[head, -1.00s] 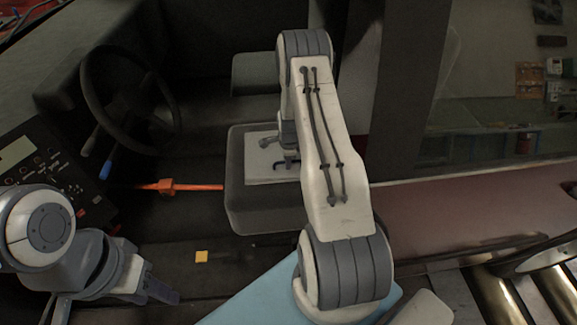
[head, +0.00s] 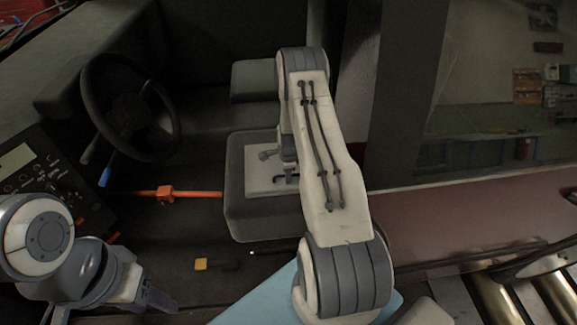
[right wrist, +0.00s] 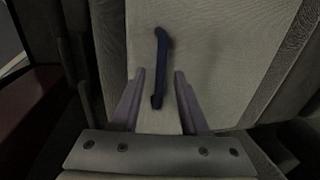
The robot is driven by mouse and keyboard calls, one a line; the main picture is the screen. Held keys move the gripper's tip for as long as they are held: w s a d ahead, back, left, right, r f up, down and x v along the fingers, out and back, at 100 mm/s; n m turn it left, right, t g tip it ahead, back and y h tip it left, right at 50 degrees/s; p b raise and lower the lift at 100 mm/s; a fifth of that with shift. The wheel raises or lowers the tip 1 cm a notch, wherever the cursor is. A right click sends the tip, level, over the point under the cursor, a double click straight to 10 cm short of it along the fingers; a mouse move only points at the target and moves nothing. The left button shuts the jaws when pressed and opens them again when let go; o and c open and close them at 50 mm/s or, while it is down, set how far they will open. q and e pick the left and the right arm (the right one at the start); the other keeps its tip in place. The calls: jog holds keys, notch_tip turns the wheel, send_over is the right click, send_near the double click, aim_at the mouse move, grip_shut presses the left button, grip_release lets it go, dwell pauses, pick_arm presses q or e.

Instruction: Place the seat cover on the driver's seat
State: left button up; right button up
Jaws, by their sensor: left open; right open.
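My right gripper (head: 284,177) is over the cover, partly hidden by the arm. In the right wrist view my right gripper (right wrist: 158,88) is open, its fingers either side of a dark blue strip (right wrist: 160,60) on the pale seat cover (right wrist: 200,50). My left gripper (head: 160,300) is at lower left, open and away from the seat.
A steering wheel (head: 130,108) and a control panel (head: 60,190) stand at left. An orange bar (head: 190,194) runs to the seat's left side. A yellow block (head: 201,264) lies on the floor. Metal rollers (head: 510,298) are at lower right.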

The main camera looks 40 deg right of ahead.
notch_tip(320, 180, up, 11)
jog(key=s+a, duration=0.1)
jog(key=s, duration=0.1)
jog(key=s+a+r+n, duration=0.1)
jog(key=a+r+n, duration=0.4)
jog(key=a, duration=0.4)
jog(key=s+a+r+n+y, duration=0.15)
jog(key=a+r+n, duration=0.3)
jog(key=a, duration=0.45)
jog(key=s+a+r+n, duration=0.2)
jog(key=a+r+n, duration=0.25)
jog(key=a, duration=0.45)
jog(key=s+a+r+n, duration=0.2)
jog(key=s+a+n, duration=0.1)
jog(key=s+n, duration=0.3)
jog(key=s+a+r+n+g, duration=0.1)
jog(key=s+a+r+n, duration=0.2)
jog(key=s+n, duration=0.3)
jog(key=s+a+r+n+g, duration=0.1)
jog(key=s+a+n, duration=0.3)
jog(key=s, duration=0.6)
jog(key=shift+r+n, duration=0.65)
jog(key=shift+n, duration=0.25)
